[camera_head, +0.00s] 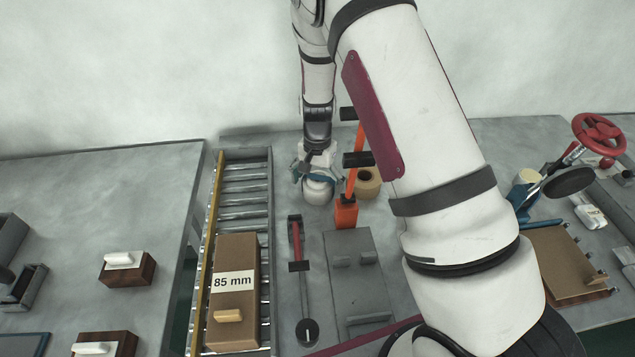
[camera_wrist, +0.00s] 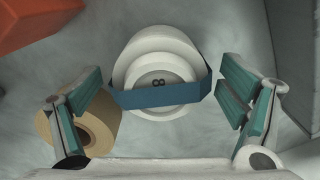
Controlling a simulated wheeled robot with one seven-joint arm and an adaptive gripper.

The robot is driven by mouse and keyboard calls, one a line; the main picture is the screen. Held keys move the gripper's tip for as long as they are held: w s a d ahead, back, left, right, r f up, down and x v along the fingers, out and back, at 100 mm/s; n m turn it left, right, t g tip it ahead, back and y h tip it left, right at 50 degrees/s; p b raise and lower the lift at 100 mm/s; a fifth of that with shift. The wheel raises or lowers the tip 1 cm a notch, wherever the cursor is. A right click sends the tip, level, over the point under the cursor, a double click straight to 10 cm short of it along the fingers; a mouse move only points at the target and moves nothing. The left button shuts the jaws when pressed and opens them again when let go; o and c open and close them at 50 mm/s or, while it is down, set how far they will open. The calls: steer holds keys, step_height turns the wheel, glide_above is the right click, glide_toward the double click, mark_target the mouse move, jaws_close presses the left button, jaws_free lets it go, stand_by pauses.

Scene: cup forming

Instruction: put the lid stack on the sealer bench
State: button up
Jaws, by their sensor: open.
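The lid stack (camera_wrist: 160,62) is a pile of white round discs with a blue band (camera_wrist: 158,95) across it and a dark "8" on the near disc. In the head view the lid stack (camera_head: 318,190) is at the back of the grey middle bench (camera_head: 283,213), partly under my gripper. My gripper (camera_wrist: 160,88) is open, its teal-padded fingers on either side of the band with gaps showing. My gripper also shows in the head view (camera_head: 318,174). No label shows which surface is the sealer bench.
A tan roll (camera_wrist: 92,130) is close to the left finger. An orange upright tool (camera_head: 346,212) stands beside the stack. A roller conveyor (camera_head: 245,188) carries a box marked "85 mm" (camera_head: 236,260). A red handwheel (camera_head: 598,135) is at right. The left table (camera_head: 110,205) has bare room at the back.

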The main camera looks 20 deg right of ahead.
mark_target(317, 179)
step_height(317, 179, up, 12)
steer(key=shift+f, duration=0.15)
stand_by(0.7)
